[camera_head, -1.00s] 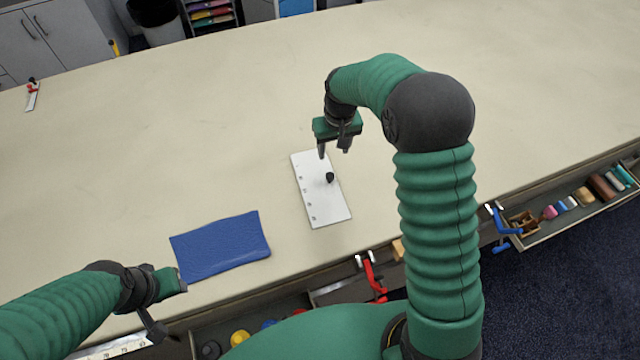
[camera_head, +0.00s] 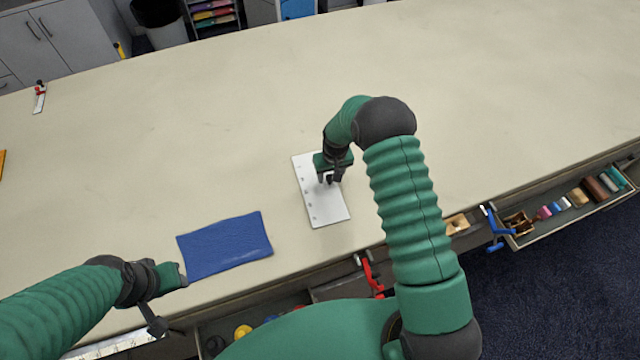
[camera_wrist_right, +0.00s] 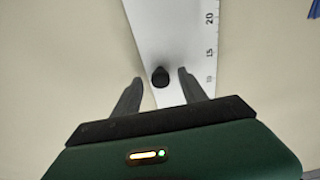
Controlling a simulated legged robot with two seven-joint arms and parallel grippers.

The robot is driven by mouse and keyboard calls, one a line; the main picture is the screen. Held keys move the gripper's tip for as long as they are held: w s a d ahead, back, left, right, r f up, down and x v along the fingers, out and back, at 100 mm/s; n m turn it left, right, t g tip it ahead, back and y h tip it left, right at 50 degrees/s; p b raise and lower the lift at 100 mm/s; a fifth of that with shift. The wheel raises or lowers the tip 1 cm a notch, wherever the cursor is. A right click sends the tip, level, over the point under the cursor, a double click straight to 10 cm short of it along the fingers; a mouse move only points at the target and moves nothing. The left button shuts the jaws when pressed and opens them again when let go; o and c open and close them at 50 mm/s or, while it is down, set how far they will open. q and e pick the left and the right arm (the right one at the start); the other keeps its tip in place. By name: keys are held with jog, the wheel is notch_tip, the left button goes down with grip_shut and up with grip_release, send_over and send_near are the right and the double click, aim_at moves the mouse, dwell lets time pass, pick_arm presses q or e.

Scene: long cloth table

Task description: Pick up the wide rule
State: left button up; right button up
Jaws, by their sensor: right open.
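The wide rule (camera_head: 323,208) is a flat white plate with a row of holes or marks along its left side and a black knob on it, lying on the cloth table. In the right wrist view the rule (camera_wrist_right: 172,35) shows scale numbers along one edge, and its black knob (camera_wrist_right: 160,76) stands between my fingers. My right gripper (camera_head: 329,181) is open and low over the rule, with a finger on each side of the knob; the fingers (camera_wrist_right: 160,82) show gaps to the knob. My left gripper (camera_head: 170,301) is at the table's front edge, empty, its fingers apart.
A blue cloth (camera_head: 225,243) lies left of the rule. A red clamp (camera_head: 369,277) and a blue clamp (camera_head: 494,228) sit at the front edge. An open drawer (camera_head: 577,211) with several small items is at the right. The table behind the rule is clear.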

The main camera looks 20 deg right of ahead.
grip_shut()
jog(key=shift+w, duration=0.1)
dwell(1.2)
